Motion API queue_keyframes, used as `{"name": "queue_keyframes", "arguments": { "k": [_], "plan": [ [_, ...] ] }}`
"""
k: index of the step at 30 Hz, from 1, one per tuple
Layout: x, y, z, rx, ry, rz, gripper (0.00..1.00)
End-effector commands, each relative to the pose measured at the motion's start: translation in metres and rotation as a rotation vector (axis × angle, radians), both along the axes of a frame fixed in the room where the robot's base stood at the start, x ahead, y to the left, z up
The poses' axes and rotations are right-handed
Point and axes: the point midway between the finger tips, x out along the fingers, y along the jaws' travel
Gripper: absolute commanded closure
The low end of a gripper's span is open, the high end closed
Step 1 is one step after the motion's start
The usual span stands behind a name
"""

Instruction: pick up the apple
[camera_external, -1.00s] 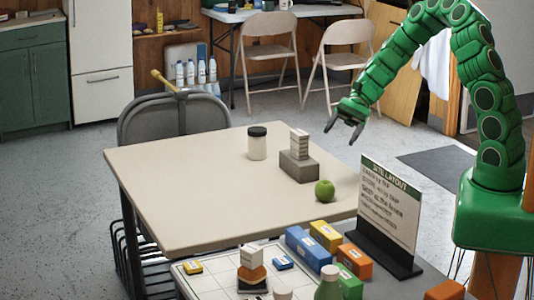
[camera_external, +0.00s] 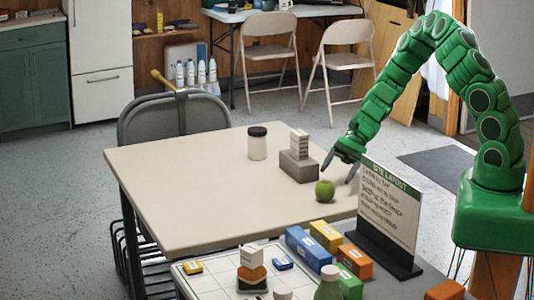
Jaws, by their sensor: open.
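A green apple (camera_external: 325,191) sits on the beige table (camera_external: 200,195) near its right edge, just in front of a grey block. My gripper (camera_external: 337,173) is open and empty, just above and slightly right of the apple in the picture. Its fingers point down, one at each side of the apple's upper right in this view. I cannot tell whether a finger touches the apple. The right finger is close to the top of the sign.
A sign (camera_external: 388,212) stands right of the apple. The grey block (camera_external: 298,166) carries a small white block, with a black-lidded jar (camera_external: 257,144) to its left. Several coloured boxes (camera_external: 308,248) and a bottle (camera_external: 328,284) crowd the front. The table's left half is clear.

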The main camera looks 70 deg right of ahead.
Motion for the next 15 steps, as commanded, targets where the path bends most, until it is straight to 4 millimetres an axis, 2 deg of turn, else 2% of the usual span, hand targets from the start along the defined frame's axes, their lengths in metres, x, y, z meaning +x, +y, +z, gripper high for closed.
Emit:
{"name": "queue_keyframes", "arguments": {
  "k": [15],
  "plan": [
    [0.012,0.044,-0.023,0.003,0.003,0.002,0.25]
  ]
}}
